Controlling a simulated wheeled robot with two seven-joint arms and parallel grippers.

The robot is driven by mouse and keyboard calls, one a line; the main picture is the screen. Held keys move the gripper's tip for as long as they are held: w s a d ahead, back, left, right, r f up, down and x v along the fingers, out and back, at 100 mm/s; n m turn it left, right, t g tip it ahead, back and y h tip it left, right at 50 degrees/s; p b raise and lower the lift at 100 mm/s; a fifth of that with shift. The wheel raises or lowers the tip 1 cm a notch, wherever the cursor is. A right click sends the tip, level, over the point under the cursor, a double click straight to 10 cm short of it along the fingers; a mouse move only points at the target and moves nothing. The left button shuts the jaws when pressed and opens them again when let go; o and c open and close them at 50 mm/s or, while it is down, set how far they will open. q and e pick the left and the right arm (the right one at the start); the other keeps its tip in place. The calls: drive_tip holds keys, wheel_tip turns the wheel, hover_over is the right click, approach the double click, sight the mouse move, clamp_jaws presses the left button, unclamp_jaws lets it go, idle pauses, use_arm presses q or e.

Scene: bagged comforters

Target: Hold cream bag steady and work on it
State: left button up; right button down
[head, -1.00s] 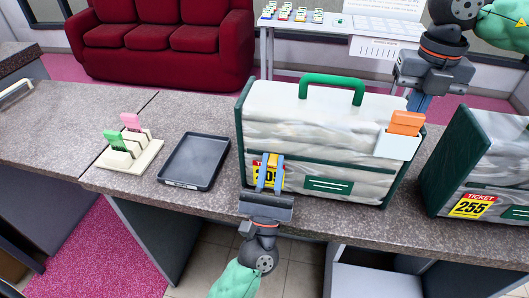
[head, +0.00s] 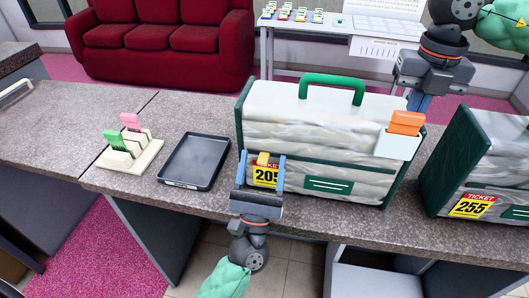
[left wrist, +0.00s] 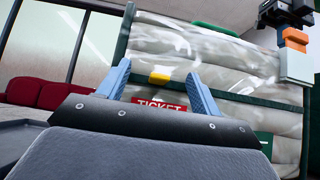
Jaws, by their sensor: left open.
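The cream bag (head: 300,130) with dark green edges and a green handle (head: 333,86) stands upright on the counter. A yellow and red ticket (head: 266,176) marked 205 is on its front left, with a small yellow tab (head: 263,158) above it. My left gripper (head: 262,163) is open in front of the bag, its blue fingers on either side of the ticket. In the left wrist view the tab (left wrist: 159,78) shows between the spread fingers. My right gripper (head: 418,102) points down behind the bag's right end; its finger gap is unclear.
An orange piece (head: 406,122) sits in a white pocket (head: 397,146) on the bag's right. A second bag (head: 490,160) with ticket 255 stands further right. An empty dark tray (head: 194,161) and a cream rack (head: 130,155) with pink and green tags lie left on the counter (head: 60,130).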

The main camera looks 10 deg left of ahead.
use_arm(q)
drive_tip(key=shift+f, duration=0.1)
use_arm(e)
drive_tip(key=shift+f, duration=0.25)
use_arm(q)
drive_tip(key=shift+v, duration=3)
use_arm(e)
drive_tip(key=shift+r, duration=0.15)
use_arm(q)
drive_tip(key=shift+w, duration=0.1)
use_arm(e)
drive_tip(key=shift+w+r, duration=0.1)
drive_tip(key=shift+r, duration=0.7)
use_arm(q)
drive_tip(key=shift+r+p, duration=0.3)
use_arm(e)
drive_tip(key=shift+r, duration=0.65)
use_arm(q)
drive_tip(key=shift+r+p, duration=0.3)
use_arm(e)
drive_tip(key=shift+r, duration=2.1)
